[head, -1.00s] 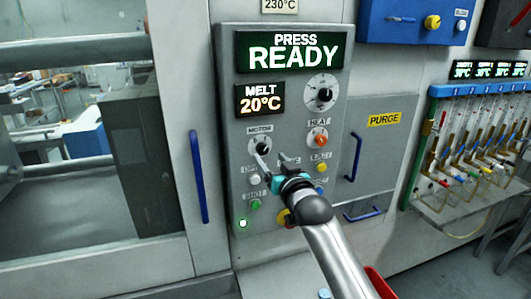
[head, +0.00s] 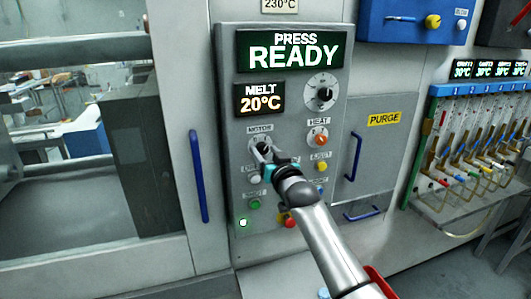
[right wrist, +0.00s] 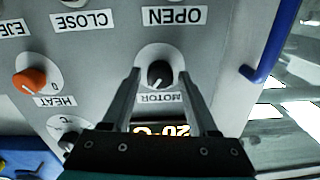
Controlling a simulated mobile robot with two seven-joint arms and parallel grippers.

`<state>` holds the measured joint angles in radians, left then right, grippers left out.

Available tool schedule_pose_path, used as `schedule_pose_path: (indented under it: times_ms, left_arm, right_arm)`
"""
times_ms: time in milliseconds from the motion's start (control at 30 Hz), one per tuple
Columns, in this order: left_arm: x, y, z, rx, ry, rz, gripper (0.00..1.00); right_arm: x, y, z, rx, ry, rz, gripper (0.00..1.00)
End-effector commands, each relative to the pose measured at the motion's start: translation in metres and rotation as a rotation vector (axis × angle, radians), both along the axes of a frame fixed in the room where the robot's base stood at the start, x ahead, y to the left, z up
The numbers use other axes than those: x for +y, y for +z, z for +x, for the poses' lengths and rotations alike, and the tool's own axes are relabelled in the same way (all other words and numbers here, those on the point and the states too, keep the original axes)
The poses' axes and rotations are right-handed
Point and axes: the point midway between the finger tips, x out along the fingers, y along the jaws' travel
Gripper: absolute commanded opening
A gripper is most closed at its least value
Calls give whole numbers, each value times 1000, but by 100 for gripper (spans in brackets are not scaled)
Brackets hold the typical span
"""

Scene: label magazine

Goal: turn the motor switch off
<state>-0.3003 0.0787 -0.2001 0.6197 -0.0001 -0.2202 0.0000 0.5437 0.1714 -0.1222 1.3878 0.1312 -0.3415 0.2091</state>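The motor switch (head: 262,143) is a black knob on a pale round plate, under its MOTOR label on the grey press panel (head: 233,185). In the right wrist view the knob (right wrist: 159,74) lies between my two fingertips, with a visible gap on each side. My right gripper (head: 261,152) is open at the knob and partly hides it in the head view; its fingers also show in the right wrist view (right wrist: 159,78). I cannot tell how deep the fingertips reach over the knob. My left gripper is not in view.
The orange heat knob (head: 318,139) sits right of the motor switch. Several push buttons lie below, including a green one (head: 255,204) and a yellow one (head: 321,166). Blue handles stand on either side, left (head: 198,177) and right (head: 355,157). The display reads PRESS READY (head: 292,52).

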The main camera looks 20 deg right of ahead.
Motion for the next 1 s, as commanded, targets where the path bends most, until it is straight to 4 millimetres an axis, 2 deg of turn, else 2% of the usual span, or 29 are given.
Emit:
schedule_pose_path:
  times_ms: [67,500,1000]
  left_arm:
    - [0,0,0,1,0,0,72]
    - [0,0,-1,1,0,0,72]
    - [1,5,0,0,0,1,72]
  right_arm:
    - [0,0,0,0,0,0,49]
    - [0,0,0,0,0,0,0]
    - [0,1,0,-1,-1,-69,0]
